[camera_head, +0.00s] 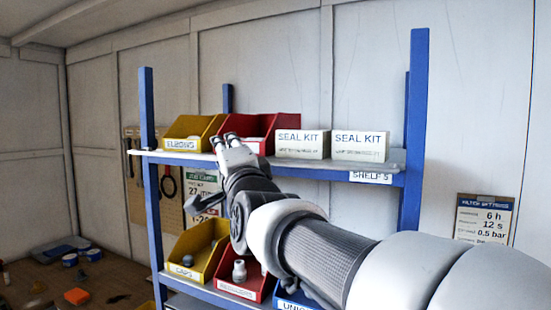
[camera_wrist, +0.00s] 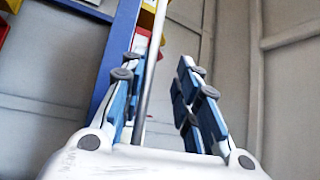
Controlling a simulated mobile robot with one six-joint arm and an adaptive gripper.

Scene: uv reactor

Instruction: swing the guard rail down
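A thin grey rod, which looks like the guard rail (camera_wrist: 151,75), runs between the two fingers of my gripper (camera_wrist: 160,90) in the wrist view. It lies nearer the left finger, and a gap shows on its right side. In the head view a pale bar, likely the same rail (camera_head: 175,157), runs along the front edge of the upper shelf. My gripper (camera_head: 227,140) is at that edge, in front of the red bin. The gripper is open, and the arm hides part of the bar. I cannot tell whether the left finger touches the rod.
The blue rack's upper shelf holds a yellow bin (camera_head: 188,132), a red bin (camera_head: 285,122) and two seal kit boxes (camera_head: 302,145) (camera_head: 359,146). More bins, including a yellow one (camera_head: 195,250), stand on the lower shelf. A blue post (camera_head: 412,130) rises at right.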

